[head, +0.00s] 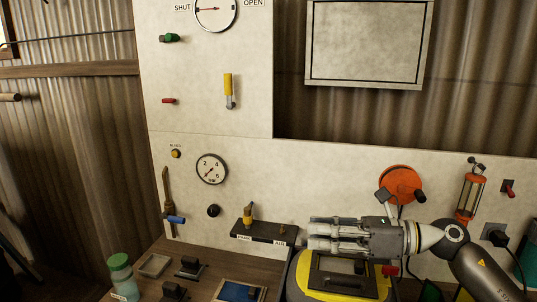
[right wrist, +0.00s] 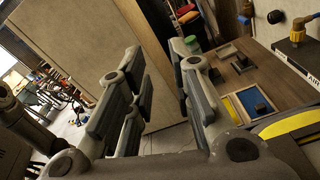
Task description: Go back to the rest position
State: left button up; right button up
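My right gripper (head: 312,235) reaches in from the right in the head view, its fingers pointing left, in front of the pale wall panel (head: 330,160). It appears above a yellow-and-black unit (head: 302,283), whose back part it hides; I cannot tell the height between them. In the right wrist view the right gripper (right wrist: 158,55) shows its fingers spread apart with nothing between them. My left gripper is not in view.
The panel carries a gauge (head: 212,168), a yellow lever (head: 228,85) and an orange wheel (head: 400,184). A wooden bench (head: 203,268) at lower left holds a green-capped jar (head: 121,275) and small trays. A black block with yellow lever (head: 265,233) is near my fingertips.

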jog(key=s+d+f+n+t+h, duration=0.1)
jog(key=d+f+n+t+h, duration=0.4)
jog(key=n, duration=0.6)
jog(key=s+d+f+n+t+h, duration=0.1)
jog(key=d+f+n+t+h, duration=0.1)
jog(key=f+n+h, duration=0.7)
jog(key=s+d+f+n+t+h, duration=0.25)
jog(key=d+f+n+t, duration=0.2)
jog(key=n, duration=0.85)
jog(key=s+a+f+m+g, duration=0.1)
jog(key=s+f+m+g, duration=0.3)
jog(key=s+f+g, duration=0.55)
jog(key=s+f+m+g, duration=0.25)
jog(key=s+f, duration=0.45)
jog(key=s, duration=0.7)
notch_tip(320, 180, down, 30)
jog(key=s+g+b, duration=0.1)
jog(key=s+b, duration=0.1)
jog(key=b, duration=0.3)
jog(key=s+d+f+g+b, duration=0.1)
jog(key=s+f+b, duration=0.1)
jog(key=s+f, duration=0.6)
jog(key=s+d+f+b, duration=0.1)
jog(key=s+f+b, duration=0.2)
jog(key=s+f, duration=0.6)
notch_tip(320, 180, down, 6)
jog(key=shift+d+r+g, duration=0.15)
jog(key=shift+d+g, duration=0.15)
jog(key=shift+g, duration=0.05)
